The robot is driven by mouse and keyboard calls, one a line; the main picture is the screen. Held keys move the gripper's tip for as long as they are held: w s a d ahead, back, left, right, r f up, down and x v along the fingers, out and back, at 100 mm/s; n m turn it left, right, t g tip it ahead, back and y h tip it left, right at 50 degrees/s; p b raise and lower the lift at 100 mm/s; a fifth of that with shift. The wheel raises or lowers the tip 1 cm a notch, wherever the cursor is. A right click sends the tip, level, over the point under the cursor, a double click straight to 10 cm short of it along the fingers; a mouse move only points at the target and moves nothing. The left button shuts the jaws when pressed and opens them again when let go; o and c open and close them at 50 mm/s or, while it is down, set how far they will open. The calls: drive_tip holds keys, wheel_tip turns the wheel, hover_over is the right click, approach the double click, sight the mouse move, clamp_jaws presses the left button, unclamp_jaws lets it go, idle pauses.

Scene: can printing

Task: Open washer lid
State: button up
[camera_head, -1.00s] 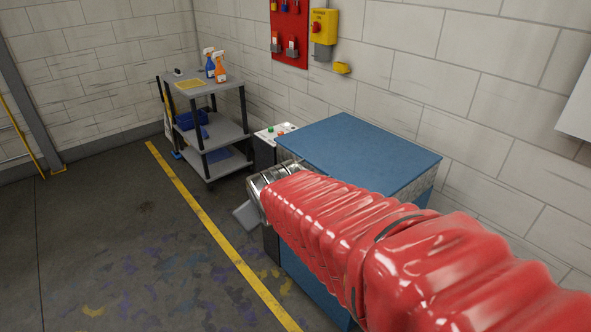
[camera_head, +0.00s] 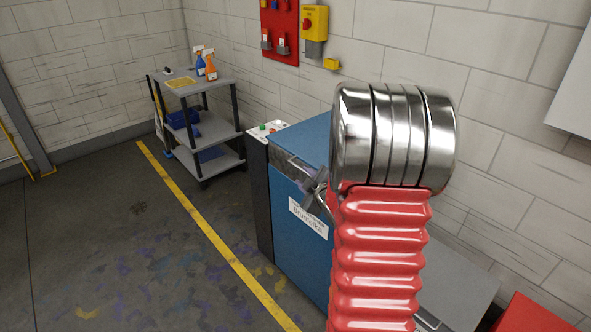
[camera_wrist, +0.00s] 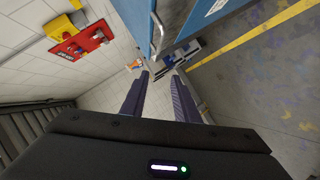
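The washer (camera_head: 288,225) is a blue cabinet with a white label on its front. Its blue lid (camera_head: 306,138) lies flat and closed on top, partly hidden behind my arm. A curved metal handle (camera_wrist: 159,36) shows at the lid's front edge in the wrist view.
A control panel (camera_head: 268,128) with buttons adjoins the washer's left side. A grey cart (camera_head: 205,125) with spray bottles stands behind left. A red tool board (camera_head: 279,35) and yellow switch box (camera_head: 314,22) hang on the wall. Floor left of the yellow line is clear.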

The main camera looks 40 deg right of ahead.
sight(301, 170)
drive_tip(key=shift+n+t, duration=0.6)
drive_tip(key=shift+t, duration=0.2)
drive_tip(key=d+f, duration=0.1)
drive_tip(key=s+d+f, duration=0.1)
drive_tip(key=d+f, duration=0.1)
drive_tip(key=d, duration=0.1)
drive_tip(key=shift+s+f, duration=0.35)
drive_tip(key=shift+s, duration=0.05)
drive_tip(key=x, duration=1.3)
drive_tip(key=shift+w+f, duration=0.15)
drive_tip(key=shift+w, duration=0.25)
drive_tip(key=shift+c, duration=0.3)
drive_tip(key=shift+a, duration=0.1)
clamp_jaws()
